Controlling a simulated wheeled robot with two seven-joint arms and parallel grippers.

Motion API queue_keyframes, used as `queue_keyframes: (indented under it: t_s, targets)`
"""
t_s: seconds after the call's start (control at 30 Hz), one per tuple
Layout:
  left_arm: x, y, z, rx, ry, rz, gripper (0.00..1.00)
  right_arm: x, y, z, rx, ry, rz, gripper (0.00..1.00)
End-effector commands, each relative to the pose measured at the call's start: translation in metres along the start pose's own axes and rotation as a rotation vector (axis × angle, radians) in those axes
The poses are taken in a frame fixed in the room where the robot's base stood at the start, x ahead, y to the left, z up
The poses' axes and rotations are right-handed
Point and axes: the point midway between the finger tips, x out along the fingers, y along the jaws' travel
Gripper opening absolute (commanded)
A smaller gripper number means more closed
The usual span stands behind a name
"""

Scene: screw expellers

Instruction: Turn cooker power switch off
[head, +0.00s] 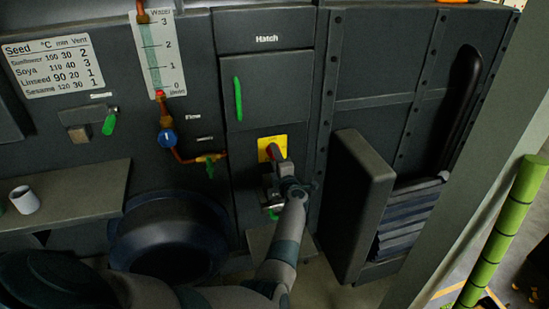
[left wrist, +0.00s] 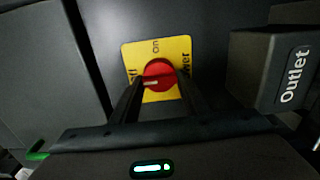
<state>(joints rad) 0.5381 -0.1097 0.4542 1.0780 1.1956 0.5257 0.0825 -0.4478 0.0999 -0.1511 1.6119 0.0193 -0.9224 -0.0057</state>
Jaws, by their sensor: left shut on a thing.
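The power switch is a red knob (left wrist: 160,74) on a yellow plate (left wrist: 176,46) in the left wrist view. The plate reads "On" at its top and has partly covered lettering ending in "ff" at its left. A pale mark on the knob points left, toward that lettering. My left gripper (left wrist: 157,82) has its two dark fingers on either side of the knob, shut on it. In the head view the yellow plate (head: 281,141) shows above the left gripper (head: 275,153), which mostly hides the knob. My right gripper is not in view.
A box marked "Outlet" (left wrist: 290,75) juts out right of the switch. In the head view, a hatch with a green handle (head: 238,99) is above, a pipe with a green valve (head: 210,164) is left, and a dark raised panel (head: 356,200) stands right. A cup (head: 25,200) sits on a shelf.

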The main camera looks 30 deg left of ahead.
Motion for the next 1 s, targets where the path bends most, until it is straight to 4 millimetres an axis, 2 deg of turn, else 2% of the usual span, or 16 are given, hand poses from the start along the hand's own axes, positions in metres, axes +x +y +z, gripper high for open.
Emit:
queue_keyframes:
  t_s: [0.3, 0.33, 0.4, 1.0]
  targets:
    - [-0.0011, -0.0025, 0.0001, -0.004, 0.0, -0.004, 0.19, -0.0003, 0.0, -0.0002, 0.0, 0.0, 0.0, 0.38]
    - [-0.0011, -0.0025, 0.0001, -0.004, 0.0, -0.004, 0.43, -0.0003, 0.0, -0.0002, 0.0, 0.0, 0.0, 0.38]
    - [-0.001, -0.0024, 0.0, -0.003, 0.0, -0.004, 0.58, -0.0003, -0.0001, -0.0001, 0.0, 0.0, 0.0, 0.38]
    - [-0.0056, -0.0006, 0.0045, -0.003, -0.001, -0.002, 0.58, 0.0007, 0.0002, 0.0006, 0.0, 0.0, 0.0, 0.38]
